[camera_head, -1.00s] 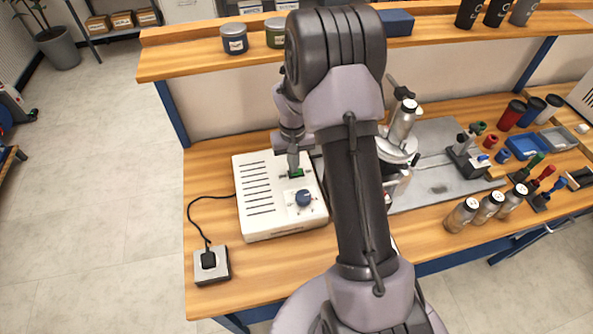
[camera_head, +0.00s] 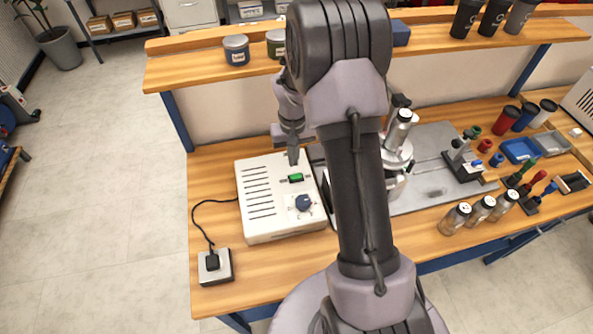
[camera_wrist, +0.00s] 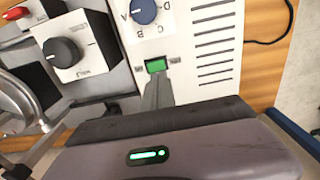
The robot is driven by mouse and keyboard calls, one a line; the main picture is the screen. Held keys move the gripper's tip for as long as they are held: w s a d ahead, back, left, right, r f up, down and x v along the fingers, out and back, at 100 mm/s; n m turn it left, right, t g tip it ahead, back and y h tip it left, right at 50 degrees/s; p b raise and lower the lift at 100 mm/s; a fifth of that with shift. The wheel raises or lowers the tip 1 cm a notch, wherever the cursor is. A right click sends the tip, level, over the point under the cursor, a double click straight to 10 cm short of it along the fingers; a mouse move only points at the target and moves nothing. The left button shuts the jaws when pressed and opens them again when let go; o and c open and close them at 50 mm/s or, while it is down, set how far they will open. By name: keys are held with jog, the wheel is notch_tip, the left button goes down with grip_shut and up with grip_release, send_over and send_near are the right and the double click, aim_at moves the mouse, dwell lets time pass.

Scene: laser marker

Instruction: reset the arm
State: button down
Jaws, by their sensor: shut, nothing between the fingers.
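My gripper (camera_head: 293,157) is shut and empty, its fingertips just above the white control box (camera_head: 262,222) on the workbench. In the wrist view my gripper (camera_wrist: 158,84) points at a green lit switch (camera_wrist: 156,65) on the white box. The green switch also shows in the head view (camera_head: 296,178), clear of the fingertips. A blue-grey knob (camera_head: 304,202) sits nearer the front of the box. My arm covers part of the bench right of the box.
A round metal fixture (camera_head: 397,160) stands right of my arm, with a grey plate (camera_head: 432,165) beyond it. Several bottles (camera_head: 480,210) stand at the front right. A wooden shelf (camera_head: 190,70) with jars runs behind. A plug block (camera_head: 215,268) with a cable lies at the front left.

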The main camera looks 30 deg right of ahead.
jog(key=shift+r, duration=0.35)
jog(key=s+a+r+t+b, duration=0.25)
jog(key=s+a+r, duration=0.2)
jog(key=r, duration=0.35)
jog(key=s+a+r+t+b, duration=0.1)
jog(key=s+a+r+b, duration=0.25)
jog(key=a+r, duration=0.35)
jog(key=s+a+r+t+y+b, duration=0.1)
jog(key=s+a, duration=0.2)
jog(key=s, duration=0.4)
jog(key=s+a+r+m+t+y+b, duration=0.1)
jog(key=s+a, duration=0.2)
jog(key=s, duration=0.5)
jog(key=shift+s+a+r, duration=0.15)
jog(key=shift+a+r, duration=0.05)
jog(key=shift+a, duration=0.05)
